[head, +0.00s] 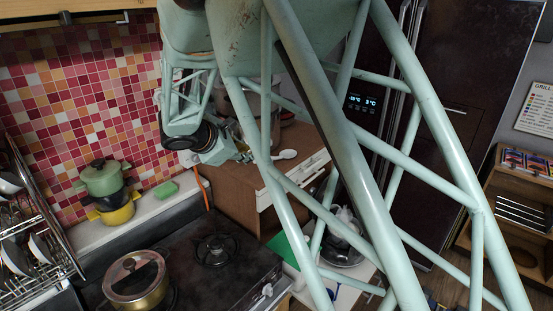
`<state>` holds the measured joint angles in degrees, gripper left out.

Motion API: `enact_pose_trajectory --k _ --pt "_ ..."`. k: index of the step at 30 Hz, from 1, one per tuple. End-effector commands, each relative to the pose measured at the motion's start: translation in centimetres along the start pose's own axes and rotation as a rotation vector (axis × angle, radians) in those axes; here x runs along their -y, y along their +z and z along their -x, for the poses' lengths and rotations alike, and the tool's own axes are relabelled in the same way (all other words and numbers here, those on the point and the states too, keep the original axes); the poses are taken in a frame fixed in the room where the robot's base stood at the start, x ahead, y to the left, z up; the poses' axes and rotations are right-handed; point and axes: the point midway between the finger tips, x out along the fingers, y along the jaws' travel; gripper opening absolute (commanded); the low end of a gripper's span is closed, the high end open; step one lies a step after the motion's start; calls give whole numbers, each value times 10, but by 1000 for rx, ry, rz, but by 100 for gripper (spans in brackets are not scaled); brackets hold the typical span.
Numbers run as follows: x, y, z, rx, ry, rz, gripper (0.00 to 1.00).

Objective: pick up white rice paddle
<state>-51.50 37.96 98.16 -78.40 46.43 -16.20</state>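A small white, spoon-shaped thing (286,154), which looks like the rice paddle, is on or just above the brown wooden counter, right of my gripper. Its handle end seems to run left toward the gripper. My gripper (246,155) is at the end of the pale green arm, in front of the tiled wall and over the counter's left part. Its fingers are small and dark and partly hidden by the arm links. I cannot tell whether they are open or touch the white thing.
The wooden counter (234,190) has white drawers. A stove (235,276) with a lidded pot (137,281) is in front. Stacked pots (104,180) and a green sponge (160,196) stand on the ledge. A dish rack (40,240) is far left, a dark fridge (465,70) right.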

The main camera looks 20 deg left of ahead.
Motion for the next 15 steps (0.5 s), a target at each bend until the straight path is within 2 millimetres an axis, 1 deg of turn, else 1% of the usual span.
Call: enact_pose_trajectory --k 5,8,11,15 --pt "0 0 -3 0 0 -1 16" --pt "0 0 -8 1 0 -1 16" --pt "0 1 -18 1 -1 -1 16" --pt "1 0 -36 1 -2 -1 16"
